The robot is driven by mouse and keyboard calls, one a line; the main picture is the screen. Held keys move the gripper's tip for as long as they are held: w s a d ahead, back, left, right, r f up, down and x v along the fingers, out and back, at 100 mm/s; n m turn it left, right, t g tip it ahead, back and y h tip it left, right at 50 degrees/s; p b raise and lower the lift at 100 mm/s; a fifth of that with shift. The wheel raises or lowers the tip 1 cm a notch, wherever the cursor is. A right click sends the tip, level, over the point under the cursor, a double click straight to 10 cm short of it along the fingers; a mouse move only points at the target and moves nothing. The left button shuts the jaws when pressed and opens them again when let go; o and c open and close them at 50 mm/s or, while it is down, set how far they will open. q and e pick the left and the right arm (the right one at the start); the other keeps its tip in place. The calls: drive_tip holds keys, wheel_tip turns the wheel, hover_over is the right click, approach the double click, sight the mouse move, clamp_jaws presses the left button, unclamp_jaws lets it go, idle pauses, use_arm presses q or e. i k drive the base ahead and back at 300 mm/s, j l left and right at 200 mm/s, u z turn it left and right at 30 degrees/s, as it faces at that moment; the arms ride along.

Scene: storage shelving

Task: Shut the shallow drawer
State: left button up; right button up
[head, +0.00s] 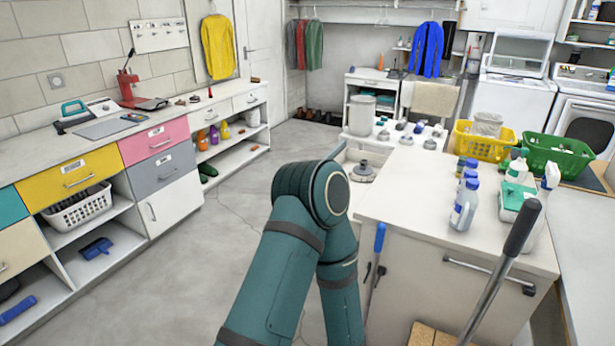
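What looks like a shallow white drawer (347,153) stands pulled out from the left side of the white-topped island (405,190). A round grey object (363,172) lies in it. My teal arm rises from the bottom of the head view, and its bent joint covers the near left part of the drawer, so its front and handle are hidden. I cannot tell how far it is out. Neither gripper shows in the head view, and I cannot tell whether the arm touches the drawer.
A blue-handled tool (379,238) and a black-handled pole (520,230) stand close in front. Open floor (235,205) lies between the island and the left-hand cabinets (165,180).

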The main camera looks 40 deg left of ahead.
sight(348, 158)
drive_tip(key=k+j, duration=0.1)
drive_tip(key=j, duration=0.45)
drive_tip(key=k+j, duration=0.1)
drive_tip(key=j, duration=0.45)
drive_tip(key=k+j, duration=0.1)
drive_tip(key=j, duration=0.45)
drive_tip(key=k+j+z, duration=0.1)
drive_tip(key=j, duration=0.45)
drive_tip(key=k+j, duration=0.15)
drive_tip(key=j, duration=0.4)
drive_tip(key=k+j, duration=0.1)
drive_tip(key=j, duration=0.45)
drive_tip(key=k+j, duration=0.15)
drive_tip(key=j, duration=0.4)
drive_tip(key=k+j, duration=0.1)
drive_tip(key=j, duration=0.45)
drive_tip(key=i+j+z, duration=0.15)
drive_tip(key=z, duration=0.3)
drive_tip(key=i+j+z, duration=0.3)
drive_tip(key=z, duration=0.15)
drive_tip(key=i+j+z, duration=0.1)
drive_tip(key=i+j, duration=0.25)
drive_tip(key=i+j+z, duration=0.15)
drive_tip(key=i+j, duration=0.15)
drive_tip(key=j, duration=0.25)
drive_tip(key=i+j, duration=0.85)
